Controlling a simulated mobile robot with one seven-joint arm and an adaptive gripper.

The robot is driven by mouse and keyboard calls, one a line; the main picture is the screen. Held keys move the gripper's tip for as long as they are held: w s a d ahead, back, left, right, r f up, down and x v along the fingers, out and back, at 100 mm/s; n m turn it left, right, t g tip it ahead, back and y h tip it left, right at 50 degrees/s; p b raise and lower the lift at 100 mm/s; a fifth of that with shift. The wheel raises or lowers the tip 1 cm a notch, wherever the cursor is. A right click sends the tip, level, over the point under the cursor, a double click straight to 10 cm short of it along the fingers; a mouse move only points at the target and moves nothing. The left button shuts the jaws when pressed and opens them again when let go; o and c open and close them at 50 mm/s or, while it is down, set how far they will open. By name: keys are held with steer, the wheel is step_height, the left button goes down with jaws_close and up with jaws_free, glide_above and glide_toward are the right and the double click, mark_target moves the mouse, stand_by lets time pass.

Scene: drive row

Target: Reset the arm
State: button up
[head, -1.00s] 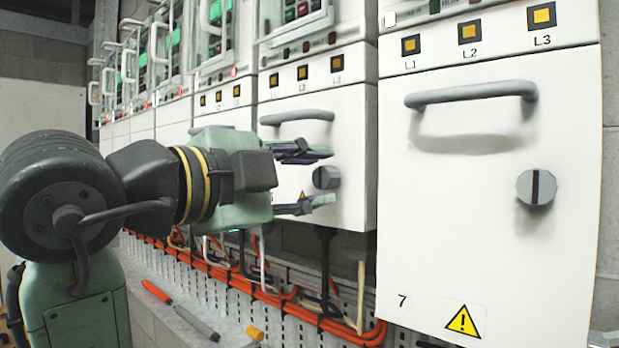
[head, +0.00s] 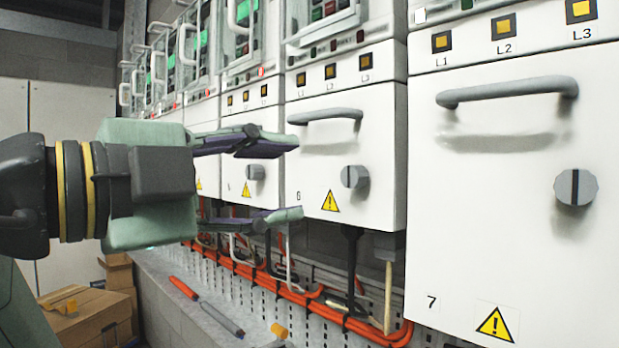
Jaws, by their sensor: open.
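My gripper (head: 290,180) is at the left-centre of the head view, its two fingers spread apart and pointing right. Nothing is between the fingers. The fingertips appear in front of the drive unit numbered 6 (head: 385,130), left of its grey knob (head: 354,177) and below its handle (head: 325,116). I cannot tell how far they are from the panel, but the knob is not between them. My arm comes in from the left edge.
The drive unit numbered 7 (head: 460,220) stands at right with its own handle (head: 507,92) and knob (head: 576,187). Orange cables (head: 262,285) run below the units. A ledge holds a red-and-grey tool (head: 205,307). Cardboard boxes (head: 95,318) sit at lower left.

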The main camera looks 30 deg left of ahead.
steer(key=shift+v, duration=1.15)
steer(key=shift+w, duration=0.1)
